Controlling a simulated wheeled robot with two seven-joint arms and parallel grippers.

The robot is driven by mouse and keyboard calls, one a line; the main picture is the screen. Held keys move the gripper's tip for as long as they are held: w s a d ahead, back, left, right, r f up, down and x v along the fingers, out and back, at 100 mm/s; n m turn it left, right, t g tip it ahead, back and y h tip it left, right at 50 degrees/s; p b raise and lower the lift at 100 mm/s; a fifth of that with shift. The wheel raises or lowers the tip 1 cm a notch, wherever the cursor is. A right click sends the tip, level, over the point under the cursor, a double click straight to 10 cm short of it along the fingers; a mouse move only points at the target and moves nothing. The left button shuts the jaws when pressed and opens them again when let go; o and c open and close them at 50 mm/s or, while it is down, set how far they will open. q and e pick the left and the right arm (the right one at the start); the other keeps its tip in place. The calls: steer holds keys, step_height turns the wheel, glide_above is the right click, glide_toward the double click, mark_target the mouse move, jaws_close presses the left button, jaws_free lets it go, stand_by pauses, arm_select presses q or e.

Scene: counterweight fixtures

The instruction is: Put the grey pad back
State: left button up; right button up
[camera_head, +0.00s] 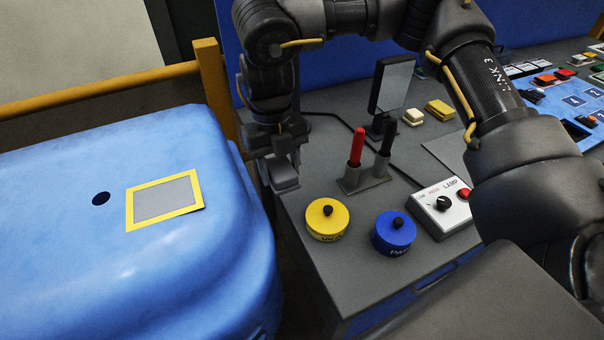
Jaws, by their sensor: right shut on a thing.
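My right gripper (280,160) hangs at the left edge of the grey worktop, beside the blue rounded housing. It is shut on a small grey block, which looks like the grey pad (284,180); the fingers hide part of it. A flat grey rectangle with a yellow border (165,200) lies on top of the blue housing (70,270), to the left of the gripper. A dark round hole (101,198) is beside it. My left gripper is not in view.
A yellow round tin (327,219) and a blue one (394,232) stand on the worktop (315,280). A holder with red and black handles (356,147), a dark-framed panel (391,85) and a white lamp box (440,206) are near. A yellow rail (100,88) runs behind the housing.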

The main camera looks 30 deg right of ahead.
steer(key=w+d+f+p, duration=0.2)
steer(key=w+d+f, duration=0.2)
steer(key=w+d, duration=0.25)
glide_above(302, 178)
steer(key=f, duration=0.2)
steer(key=a+f, duration=0.1)
steer(key=f, duration=0.1)
steer(key=shift+s, duration=0.25)
steer(key=shift+w+d+f+p, duration=0.15)
steer(key=shift+w+d+f, duration=0.05)
steer(key=shift+f, duration=0.15)
steer(key=shift+w+d+f+p, duration=0.15)
steer(key=shift+d+f, duration=0.05)
steer(key=shift+f, duration=0.15)
step_height(302, 178, down, 3)
steer(key=shift+w+d+p, duration=0.1)
steer(key=shift+p, duration=0.3)
steer(key=shift+f, duration=0.15)
